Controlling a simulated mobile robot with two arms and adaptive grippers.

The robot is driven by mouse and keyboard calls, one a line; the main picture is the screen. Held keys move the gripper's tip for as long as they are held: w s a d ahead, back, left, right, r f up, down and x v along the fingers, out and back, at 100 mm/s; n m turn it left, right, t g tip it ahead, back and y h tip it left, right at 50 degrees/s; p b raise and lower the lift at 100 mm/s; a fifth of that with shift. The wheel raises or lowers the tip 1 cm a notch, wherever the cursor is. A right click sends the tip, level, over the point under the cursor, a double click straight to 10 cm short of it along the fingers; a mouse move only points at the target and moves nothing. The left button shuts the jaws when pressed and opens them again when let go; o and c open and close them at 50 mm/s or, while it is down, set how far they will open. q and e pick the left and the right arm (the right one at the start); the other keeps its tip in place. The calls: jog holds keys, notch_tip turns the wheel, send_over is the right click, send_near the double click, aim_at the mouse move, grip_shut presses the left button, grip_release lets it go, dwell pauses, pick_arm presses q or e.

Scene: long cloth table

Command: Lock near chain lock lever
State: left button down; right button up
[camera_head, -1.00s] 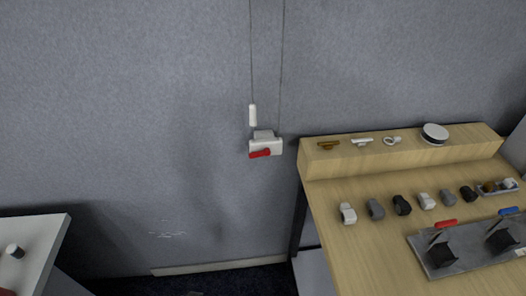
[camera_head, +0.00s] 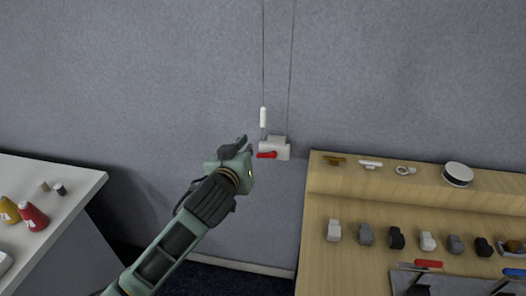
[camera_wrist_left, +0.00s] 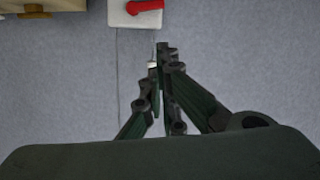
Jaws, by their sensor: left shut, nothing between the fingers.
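The chain lock is a small white box (camera_head: 280,150) hanging against the grey wall on two thin cords. Its red lever (camera_head: 267,155) lies nearly level on the front and points left. The box (camera_wrist_left: 122,19) and lever (camera_wrist_left: 146,6) also show at the top of the left wrist view. My left gripper (camera_head: 243,141) is shut and empty, just left of the lock and apart from the lever in the head view. In the left wrist view its closed fingertips (camera_wrist_left: 164,49) sit below the box. My right gripper is not in view.
A white cylindrical pull (camera_head: 263,117) hangs on the left cord above the lock. A wooden bench (camera_head: 350,262) with a raised shelf and several small fittings stands at the right. A white table (camera_head: 75,180) with red and yellow items stands at the left. Wall around the lock is clear.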

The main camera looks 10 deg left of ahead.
pick_arm(q)
jog(key=r, duration=0.1)
jog(key=p, duration=0.3)
send_over(266, 155)
jog(key=s+a, duration=0.1)
jog(key=a, duration=0.2)
notch_tip(266, 155, down, 6)
jog(key=r, duration=0.1)
jog(key=shift+s+d+f, duration=0.25)
jog(key=shift+d+f, duration=0.15)
jog(key=shift+f, duration=0.35)
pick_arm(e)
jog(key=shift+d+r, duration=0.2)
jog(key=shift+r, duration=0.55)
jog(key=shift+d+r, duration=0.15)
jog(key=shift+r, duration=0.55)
